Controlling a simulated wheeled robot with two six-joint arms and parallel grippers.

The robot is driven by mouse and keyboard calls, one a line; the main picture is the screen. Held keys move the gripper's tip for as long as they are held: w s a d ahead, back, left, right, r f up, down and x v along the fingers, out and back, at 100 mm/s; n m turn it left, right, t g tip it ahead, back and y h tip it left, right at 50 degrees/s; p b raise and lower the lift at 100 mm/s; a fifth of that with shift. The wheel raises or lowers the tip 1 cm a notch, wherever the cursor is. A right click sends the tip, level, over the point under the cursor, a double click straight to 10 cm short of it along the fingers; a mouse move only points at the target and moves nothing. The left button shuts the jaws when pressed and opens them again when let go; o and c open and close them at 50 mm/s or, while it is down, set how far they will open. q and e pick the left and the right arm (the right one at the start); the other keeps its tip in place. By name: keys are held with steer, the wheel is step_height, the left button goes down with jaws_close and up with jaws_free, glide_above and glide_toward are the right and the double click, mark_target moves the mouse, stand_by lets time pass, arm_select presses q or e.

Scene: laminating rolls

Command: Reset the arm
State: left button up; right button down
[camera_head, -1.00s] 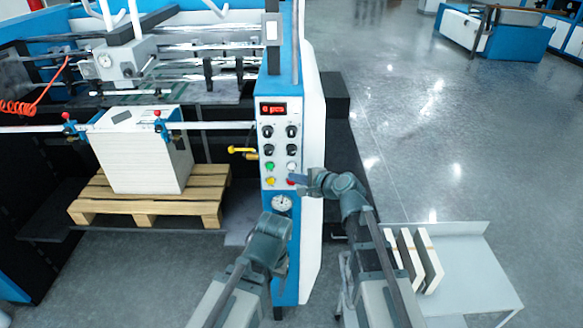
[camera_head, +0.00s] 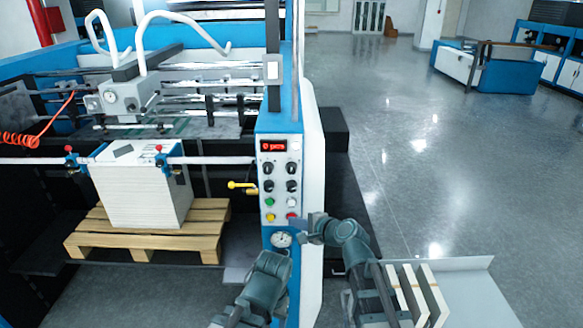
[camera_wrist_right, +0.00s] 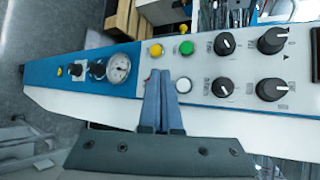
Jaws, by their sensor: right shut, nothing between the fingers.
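My right gripper (camera_head: 297,221) is shut and empty in front of the lower button row of the machine's control panel (camera_head: 281,160). In the right wrist view its closed blue-grey fingers (camera_wrist_right: 160,98) point at the panel, just beside a white round button (camera_wrist_right: 183,85); whether they touch it I cannot tell. A yellow button (camera_wrist_right: 155,50) and a green button (camera_wrist_right: 187,47) show beyond. My left arm comes up from the bottom in the head view, but its gripper does not show.
A gauge (camera_head: 281,239) sits below the panel. Left of it, a paper stack (camera_head: 140,196) stands on a wooden pallet (camera_head: 150,241). A grey table (camera_head: 478,296) with white boards (camera_head: 421,293) is at lower right. Open floor (camera_head: 400,130) lies to the right.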

steer(key=s+d+f+n+g+h, duration=0.45)
steer(key=s+d+f+n, duration=0.2)
steer(key=s+d, duration=0.2)
steer(key=s+d+f+n+g+h, duration=0.45)
steer(key=s+d+f+n, duration=0.2)
steer(key=s, duration=0.35)
steer(key=s+a+f+n+g+b, duration=0.1)
steer(key=s+a+f+n+b, duration=0.3)
steer(key=a+f+b, duration=0.6)
steer(key=shift+s+f+h+b, duration=0.35)
steer(key=shift+s+b, duration=0.25)
steer(key=shift+s, duration=0.5)
steer(key=shift+a, duration=0.1)
